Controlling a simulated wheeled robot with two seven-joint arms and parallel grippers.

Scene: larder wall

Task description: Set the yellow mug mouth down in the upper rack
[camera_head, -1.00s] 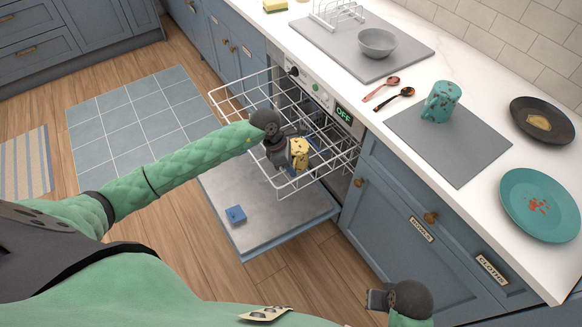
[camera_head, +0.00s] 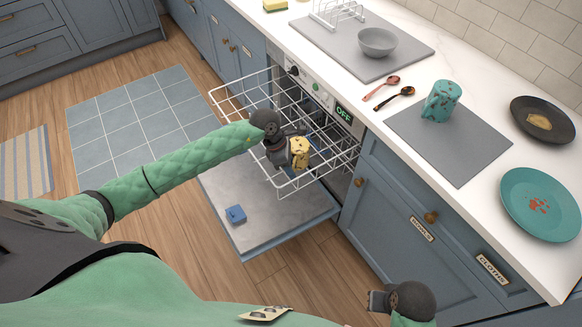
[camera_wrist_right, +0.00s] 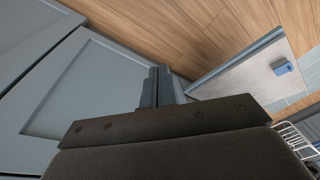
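The yellow mug (camera_head: 300,152), with dark spots, is in the upper rack (camera_head: 233,96), the white wire rack pulled out of the dishwasher. My left gripper (camera_head: 288,152) reaches in from the left and is shut on the mug. The dark gripper hides part of the mug, and I cannot make out its mouth or whether it rests on the wires. My right gripper (camera_head: 376,300) is low in front of the cabinets, away from the rack. In the right wrist view its fingers (camera_wrist_right: 161,84) are together with nothing between them.
The open dishwasher door (camera_head: 265,222) lies below the rack with a blue block (camera_head: 236,214) on it. On the counter are a teal mug (camera_head: 441,102) on a grey mat (camera_head: 462,150), two spoons, a dark plate (camera_head: 542,124), a teal plate (camera_head: 540,204) and a grey bowl (camera_head: 377,42).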

